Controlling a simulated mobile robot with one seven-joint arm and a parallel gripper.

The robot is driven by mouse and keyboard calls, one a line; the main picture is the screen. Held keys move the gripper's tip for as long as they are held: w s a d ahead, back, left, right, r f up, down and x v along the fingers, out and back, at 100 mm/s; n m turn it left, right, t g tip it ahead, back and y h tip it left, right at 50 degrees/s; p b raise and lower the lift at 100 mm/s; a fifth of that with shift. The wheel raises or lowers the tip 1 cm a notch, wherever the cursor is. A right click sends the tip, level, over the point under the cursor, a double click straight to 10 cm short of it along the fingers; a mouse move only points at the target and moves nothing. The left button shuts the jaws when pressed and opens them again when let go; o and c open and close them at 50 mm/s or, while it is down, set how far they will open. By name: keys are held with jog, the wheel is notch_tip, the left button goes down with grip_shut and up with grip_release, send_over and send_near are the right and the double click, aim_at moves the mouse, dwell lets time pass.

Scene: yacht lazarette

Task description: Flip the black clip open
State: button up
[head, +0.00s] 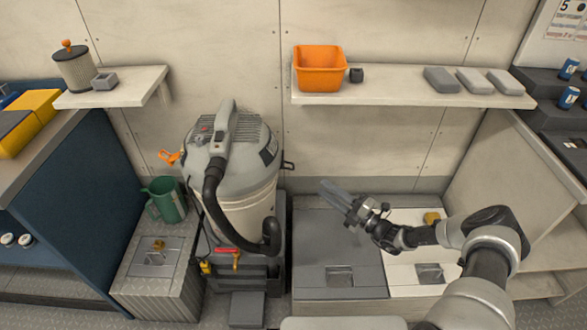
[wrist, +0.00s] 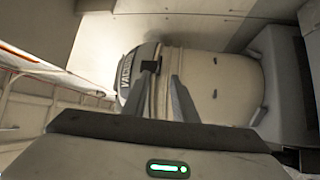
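The black clip (head: 287,165) sticks out from the right side of the grey vacuum's lid (head: 235,140), just above the pale drum. In the wrist view a dark block at the seam of lid and drum looks like this clip (wrist: 154,63); it lies just beyond my fingertips and is partly hidden by one. My gripper (head: 330,190) is to the right of the vacuum and points left toward it, apart from the clip in the head view. In the wrist view my gripper (wrist: 162,78) has a narrow gap between its fingers, with nothing held.
An orange clip (head: 169,157) is on the vacuum's left side. The black hose (head: 213,195) runs down its front. A shelf (head: 400,97) with an orange bin (head: 320,68) hangs above. A grey locker lid (head: 335,235) lies below my gripper. A green jug (head: 165,200) stands left.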

jog(key=b+x, duration=0.1)
jog(key=x, duration=1.3)
jog(key=shift+w+a+b, duration=0.15)
jog(key=shift+a+b, duration=0.2)
jog(key=shift+b, duration=0.05)
